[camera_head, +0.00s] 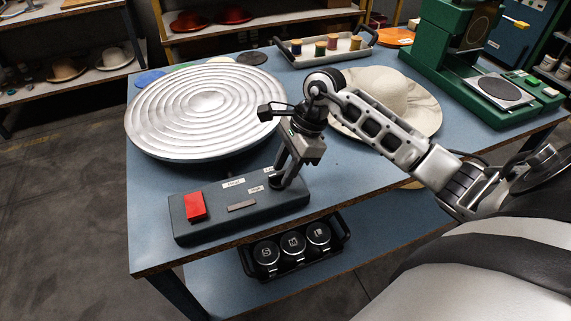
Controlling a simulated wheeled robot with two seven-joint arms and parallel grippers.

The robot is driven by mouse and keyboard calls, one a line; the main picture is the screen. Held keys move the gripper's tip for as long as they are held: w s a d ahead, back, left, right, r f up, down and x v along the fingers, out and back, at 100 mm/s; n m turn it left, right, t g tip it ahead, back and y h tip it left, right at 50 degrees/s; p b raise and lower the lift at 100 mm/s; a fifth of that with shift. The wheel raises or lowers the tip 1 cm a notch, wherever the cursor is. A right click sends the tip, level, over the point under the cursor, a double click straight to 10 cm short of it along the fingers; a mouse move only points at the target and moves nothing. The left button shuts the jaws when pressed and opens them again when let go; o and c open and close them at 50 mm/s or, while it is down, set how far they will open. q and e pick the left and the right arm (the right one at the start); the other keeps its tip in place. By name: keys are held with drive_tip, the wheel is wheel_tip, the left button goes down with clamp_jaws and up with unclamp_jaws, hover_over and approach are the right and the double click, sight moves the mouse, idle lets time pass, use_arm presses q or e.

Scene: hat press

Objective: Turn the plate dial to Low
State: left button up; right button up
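A dark grey control box (212,222) sits at the front left edge of the blue table. It has a red rocker switch (195,206), a small grey plate and white labels. One label seems to read "High" (256,189); another label (233,183) is too small to read surely. A third label is partly covered by my gripper. My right gripper (277,181) points down at the box's right end, where a dark round knob seems to be. The fingers hide most of it, and I cannot tell whether they grip it. My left gripper is not in view.
A large round ribbed metal plate (165,105) lies behind the box. A cream hat (425,108) lies behind my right arm. A green press (440,45) stands at the back right, and a tray of thread spools (291,49) at the back. Black canisters (293,244) sit on the lower shelf.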

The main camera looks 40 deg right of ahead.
drive_tip(key=shift+c, duration=0.3)
clamp_jaws()
